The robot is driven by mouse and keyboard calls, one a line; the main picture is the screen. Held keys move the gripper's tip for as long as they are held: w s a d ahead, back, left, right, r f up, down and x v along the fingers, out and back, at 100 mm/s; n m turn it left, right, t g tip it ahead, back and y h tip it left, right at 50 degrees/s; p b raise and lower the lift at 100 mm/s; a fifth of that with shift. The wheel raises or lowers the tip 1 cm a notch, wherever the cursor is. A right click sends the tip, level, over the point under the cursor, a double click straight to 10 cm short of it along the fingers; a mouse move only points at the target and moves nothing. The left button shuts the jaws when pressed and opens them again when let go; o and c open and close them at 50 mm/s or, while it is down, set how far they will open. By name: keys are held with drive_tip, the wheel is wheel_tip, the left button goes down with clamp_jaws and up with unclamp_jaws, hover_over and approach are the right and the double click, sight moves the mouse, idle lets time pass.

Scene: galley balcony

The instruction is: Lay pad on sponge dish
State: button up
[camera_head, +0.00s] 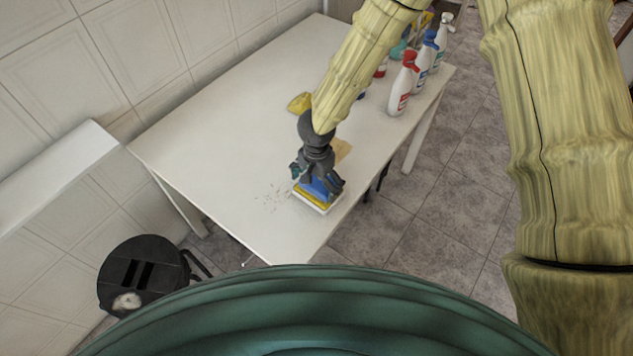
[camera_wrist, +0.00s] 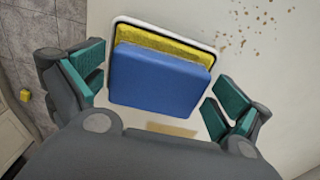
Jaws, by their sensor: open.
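A blue pad (camera_wrist: 160,80) lies on a yellow layer (camera_wrist: 195,47) inside a shallow white dish (camera_wrist: 124,19) on the table. In the head view the blue pad (camera_head: 318,189) shows under my gripper (camera_head: 317,181), with the yellow layer (camera_head: 310,196) and the dish rim (camera_head: 322,211) below it. I cannot tell whether the yellow layer is part of the pad or a separate sponge. My gripper (camera_wrist: 158,92) is open, with its green-padded fingers apart on either side of the pad. In the wrist view gaps show between the pad and both fingers.
The white table (camera_head: 210,130) has crumbs (camera_head: 273,196) left of the dish and a tan flat piece (camera_head: 342,150) behind it. A yellow item (camera_head: 300,103) lies farther back. Spray bottles, one red-topped (camera_head: 402,85), stand at the right edge. A black stool (camera_head: 140,275) is on the floor.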

sight(317, 183)
drive_tip(key=shift+r, duration=0.1)
wheel_tip(317, 183, up, 12)
drive_tip(key=b, duration=0.2)
idle(0.7)
